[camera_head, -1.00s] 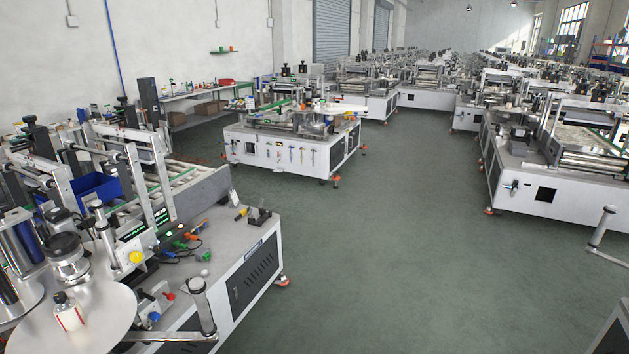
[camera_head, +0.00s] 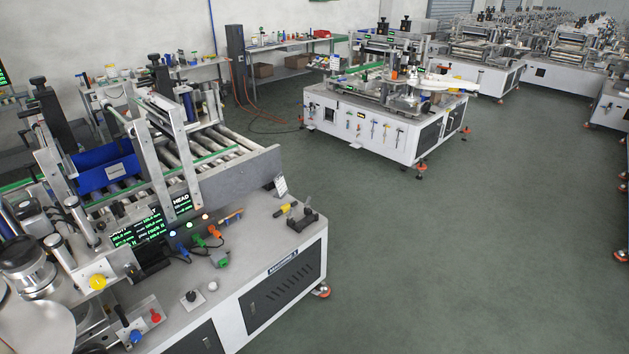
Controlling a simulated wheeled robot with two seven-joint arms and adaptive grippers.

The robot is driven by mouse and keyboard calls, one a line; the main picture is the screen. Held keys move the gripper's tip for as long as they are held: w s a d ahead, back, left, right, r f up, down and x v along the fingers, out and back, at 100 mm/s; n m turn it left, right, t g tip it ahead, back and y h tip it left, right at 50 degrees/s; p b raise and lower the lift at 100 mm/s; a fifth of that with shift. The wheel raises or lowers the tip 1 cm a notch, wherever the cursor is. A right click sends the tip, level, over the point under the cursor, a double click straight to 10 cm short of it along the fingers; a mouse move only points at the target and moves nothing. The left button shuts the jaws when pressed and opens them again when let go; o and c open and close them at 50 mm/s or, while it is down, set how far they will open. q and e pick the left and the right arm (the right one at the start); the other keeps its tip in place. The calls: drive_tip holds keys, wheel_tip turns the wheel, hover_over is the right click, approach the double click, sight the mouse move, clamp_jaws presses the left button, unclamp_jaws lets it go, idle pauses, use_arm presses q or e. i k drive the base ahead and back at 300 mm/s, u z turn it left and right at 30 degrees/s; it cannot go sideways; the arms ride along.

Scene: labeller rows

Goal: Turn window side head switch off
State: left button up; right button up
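The nearest labeller (camera_head: 235,290) fills the left of the head view. Its dark display (camera_head: 150,228) shows green text, with the word HEAD readable at its right end. Small lit lamps (camera_head: 189,225) stand in a row below the display. Blue (camera_head: 183,249), green (camera_head: 198,240) and orange (camera_head: 214,231) handled parts lie or stand in front of them. A black knob (camera_head: 190,297) sits on the front deck. I cannot tell which of these is the window side head switch, or its position. Neither of my grippers is in view.
A blue bin (camera_head: 105,172) sits by the rollers. A second labeller (camera_head: 385,125) stands across the aisle, with more rows behind. A bench (camera_head: 290,48) runs along the back wall. An orange cable (camera_head: 245,110) lies on the floor. The green floor (camera_head: 460,260) at right is clear.

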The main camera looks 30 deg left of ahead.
sight(191, 296)
drive_tip(key=i, duration=1.4)
drive_tip(key=u, duration=3.7)
drive_tip(key=i, duration=1)
drive_tip(key=z, duration=0.05)
